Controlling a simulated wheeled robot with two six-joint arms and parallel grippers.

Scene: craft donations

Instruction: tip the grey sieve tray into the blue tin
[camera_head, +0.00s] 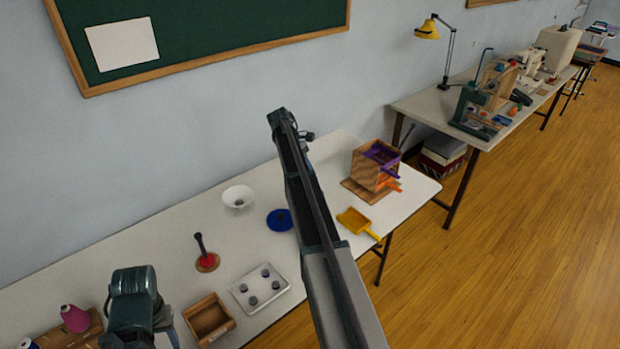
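A pale grey square tray (246,301) with several small dark round things on it lies flat on the white table. It is the only grey tray I see; sieve holes cannot be made out. A round blue container (276,221) with a dark middle stands behind it, close to my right arm, which hides part of the area beyond. I take it as the blue tin. My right arm rises from the bottom centre and crosses the table; its gripper does not show. Part of my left arm stands at the lower left, and its gripper fingers cannot be seen.
A white bowl (238,196), a red-based dark-handled tool (207,261) and an open wooden box (209,318) surround the tray. A wooden box with purple and orange parts (366,170) and a yellow scoop (356,220) stand right of my arm. A pink cone (75,317) is far left.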

